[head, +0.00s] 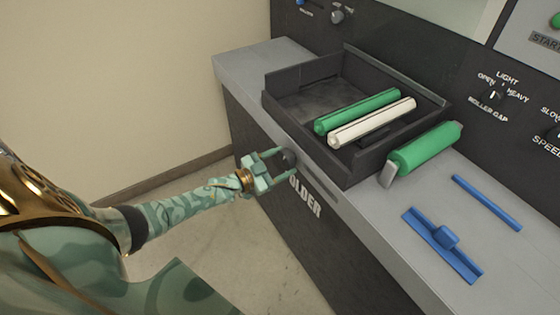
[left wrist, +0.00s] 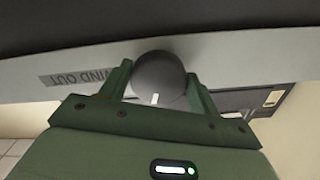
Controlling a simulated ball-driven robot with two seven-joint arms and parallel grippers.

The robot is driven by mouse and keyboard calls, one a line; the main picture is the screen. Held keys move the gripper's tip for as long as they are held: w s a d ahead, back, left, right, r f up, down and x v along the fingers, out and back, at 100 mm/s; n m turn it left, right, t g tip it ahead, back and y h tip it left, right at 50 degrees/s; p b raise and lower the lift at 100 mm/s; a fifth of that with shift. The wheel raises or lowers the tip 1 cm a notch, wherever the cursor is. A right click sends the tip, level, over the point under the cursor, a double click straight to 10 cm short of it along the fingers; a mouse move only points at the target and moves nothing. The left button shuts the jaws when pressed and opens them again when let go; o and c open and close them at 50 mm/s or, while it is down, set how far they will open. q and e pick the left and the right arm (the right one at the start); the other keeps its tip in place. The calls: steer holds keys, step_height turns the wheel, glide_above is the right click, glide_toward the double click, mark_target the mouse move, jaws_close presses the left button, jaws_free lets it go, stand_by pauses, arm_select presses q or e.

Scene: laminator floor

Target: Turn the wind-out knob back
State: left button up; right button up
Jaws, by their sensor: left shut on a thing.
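The wind-out knob (left wrist: 159,77) is a dark grey round knob with a short white mark, on the front edge of the bench. In the left wrist view it sits between the two green fingers of my left gripper (left wrist: 160,90). A label reading "WIND OUT" (left wrist: 80,77) shows upside down beside it. In the head view my left gripper (head: 272,160) reaches the bench front from the left and is shut on the knob (head: 289,158), which is partly hidden by the fingers. My right gripper is in neither view.
A dark tray (head: 298,106) on the bench holds a green roll (head: 357,111) and a white roll (head: 372,122). Another green roll (head: 428,148), a blue bar (head: 487,203) and a blue piece with a block (head: 442,245) lie to the right. The control panel (head: 425,60) stands behind.

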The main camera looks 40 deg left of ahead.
arm_select(q)
steer(key=shift+f+n, duration=0.1)
steer(key=shift+n, duration=1.7)
steer(key=shift+s+d, duration=0.1)
steer(key=o, duration=1)
steer(key=shift+c, duration=0.2)
steer(key=shift+p, duration=0.3)
steer(key=p+v, duration=0.2)
steer(key=v, duration=1.4)
steer(key=shift+s+f, duration=0.1)
steer(key=shift+f, duration=0.05)
